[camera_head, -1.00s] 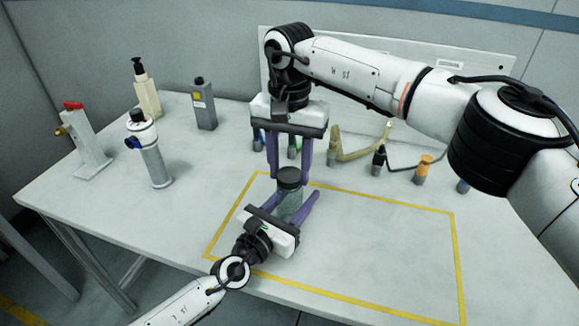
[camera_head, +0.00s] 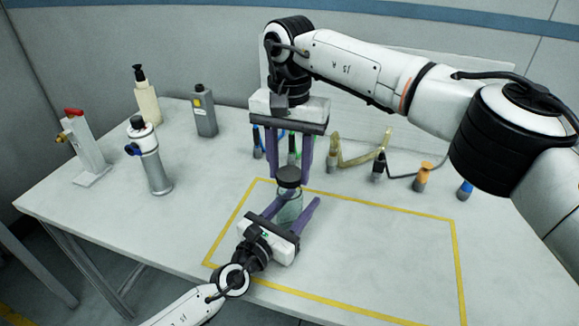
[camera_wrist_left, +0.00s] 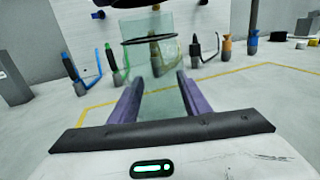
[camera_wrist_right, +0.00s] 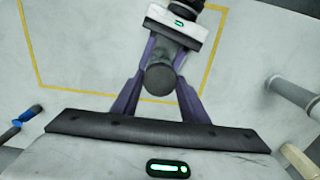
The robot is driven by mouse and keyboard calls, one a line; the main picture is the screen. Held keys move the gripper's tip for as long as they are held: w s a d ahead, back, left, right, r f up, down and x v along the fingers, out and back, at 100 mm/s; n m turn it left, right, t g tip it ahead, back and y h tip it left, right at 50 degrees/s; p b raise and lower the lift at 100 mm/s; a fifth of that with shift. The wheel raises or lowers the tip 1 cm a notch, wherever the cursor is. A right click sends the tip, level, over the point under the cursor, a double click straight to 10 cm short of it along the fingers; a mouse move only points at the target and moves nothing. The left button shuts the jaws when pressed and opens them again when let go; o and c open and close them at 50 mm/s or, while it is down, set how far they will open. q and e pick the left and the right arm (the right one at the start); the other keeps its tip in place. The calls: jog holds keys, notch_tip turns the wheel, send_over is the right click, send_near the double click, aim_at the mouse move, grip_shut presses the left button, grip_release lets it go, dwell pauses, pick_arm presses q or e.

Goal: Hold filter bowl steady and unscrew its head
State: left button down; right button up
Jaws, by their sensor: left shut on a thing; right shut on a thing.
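The filter bowl (camera_head: 289,208) is a clear greenish cylinder standing upright inside the yellow outline; it also shows in the left wrist view (camera_wrist_left: 160,62). Its dark round head (camera_head: 289,176) sits on top, and the right wrist view shows it from above (camera_wrist_right: 160,79). My left gripper (camera_head: 296,203) comes from the front and is shut on the bowl, its purple fingers on either side. My right gripper (camera_head: 289,178) points down from above and is shut on the head. Whether a gap lies between head and bowl is not clear.
A valve stand with a red handle (camera_head: 78,145), a grey cylinder with a blue fitting (camera_head: 152,165), a pump bottle (camera_head: 146,100) and a grey bottle (camera_head: 204,112) stand at left. Several coloured tools (camera_head: 422,176) line the back. The outlined area (camera_head: 380,255) is clear at right.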

aim_at(289, 173)
jog(key=shift+r, duration=2)
pick_arm(q)
jog(key=c, duration=0.9)
grip_release()
